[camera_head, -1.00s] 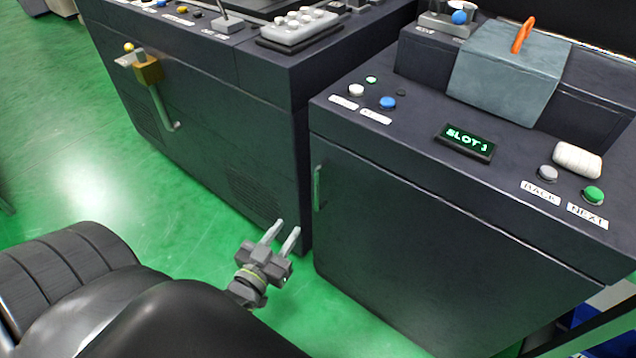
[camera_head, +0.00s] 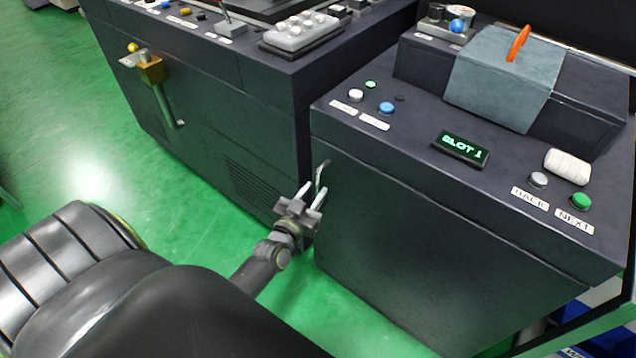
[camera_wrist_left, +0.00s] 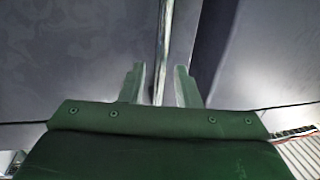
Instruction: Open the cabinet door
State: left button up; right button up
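The dark cabinet door (camera_head: 420,255) is the front of the right-hand cabinet, and it looks shut. Its metal bar handle (camera_head: 321,177) stands upright near the door's left edge. In the left wrist view the handle (camera_wrist_left: 164,40) runs down between the two fingers, with a gap showing on each side. My left gripper (camera_head: 312,191) is open at the handle's lower part, its fingers pointing up toward it. It also shows in the left wrist view (camera_wrist_left: 160,82). My right gripper is not in view.
The left machine (camera_head: 215,130) stands beside the cabinet, with a lever (camera_head: 165,105) on its front. The cabinet top has a lit display (camera_head: 461,149), several buttons and a grey cover with an orange handle (camera_head: 519,43). Green floor (camera_head: 150,180) is free in front.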

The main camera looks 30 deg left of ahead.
pick_arm(q)
jog(key=shift+w+a, duration=0.15)
jog(key=shift+w, duration=1.3)
grip_shut()
